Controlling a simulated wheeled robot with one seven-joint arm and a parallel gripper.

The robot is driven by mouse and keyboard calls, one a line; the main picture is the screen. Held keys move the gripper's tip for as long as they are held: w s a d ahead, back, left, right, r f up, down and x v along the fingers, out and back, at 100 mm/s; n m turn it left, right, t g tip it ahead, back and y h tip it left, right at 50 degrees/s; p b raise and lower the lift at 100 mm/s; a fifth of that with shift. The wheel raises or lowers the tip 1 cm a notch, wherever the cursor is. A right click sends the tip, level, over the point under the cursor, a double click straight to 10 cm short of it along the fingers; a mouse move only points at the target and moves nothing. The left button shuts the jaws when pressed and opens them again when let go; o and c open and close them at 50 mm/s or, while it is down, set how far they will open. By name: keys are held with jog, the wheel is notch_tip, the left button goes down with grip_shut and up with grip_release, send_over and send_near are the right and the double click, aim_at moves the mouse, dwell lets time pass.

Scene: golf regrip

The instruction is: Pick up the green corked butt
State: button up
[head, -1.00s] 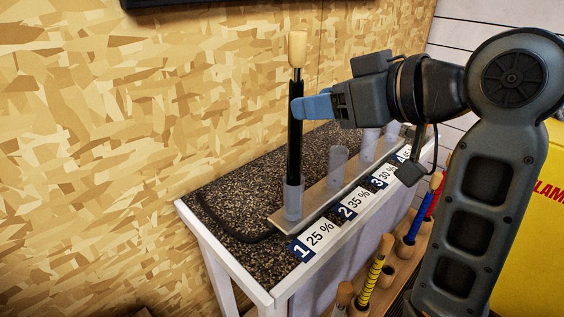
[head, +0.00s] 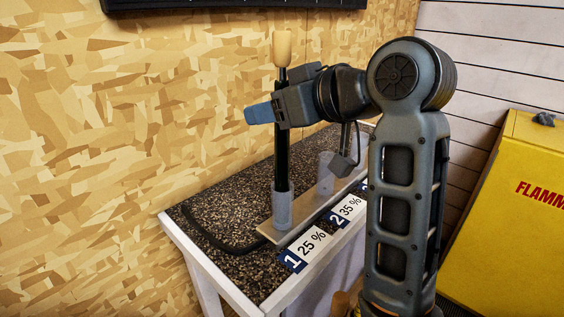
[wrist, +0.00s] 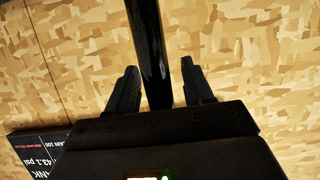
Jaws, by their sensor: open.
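No green corked butt can be made out in either view. A black grip with a pale cork (head: 282,48) on top stands upright in a clear tube (head: 282,207) at the place marked 1, 25 %. My gripper (head: 259,113) is at the upper part of this grip, its blue fingertip reaching past it to the left and its body hiding part of it. In the wrist view my open fingers (wrist: 157,85) have the black grip (wrist: 149,50) between them, with space visible on both sides.
The tube holder (head: 262,228) runs along a speckled bench top (head: 205,240) with a white edge, against a chipboard wall. A second tube (head: 326,172) stands behind. My arm hides the rest of the row. A yellow cabinet (head: 515,220) is at right.

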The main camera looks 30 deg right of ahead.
grip_shut()
dwell(0.4)
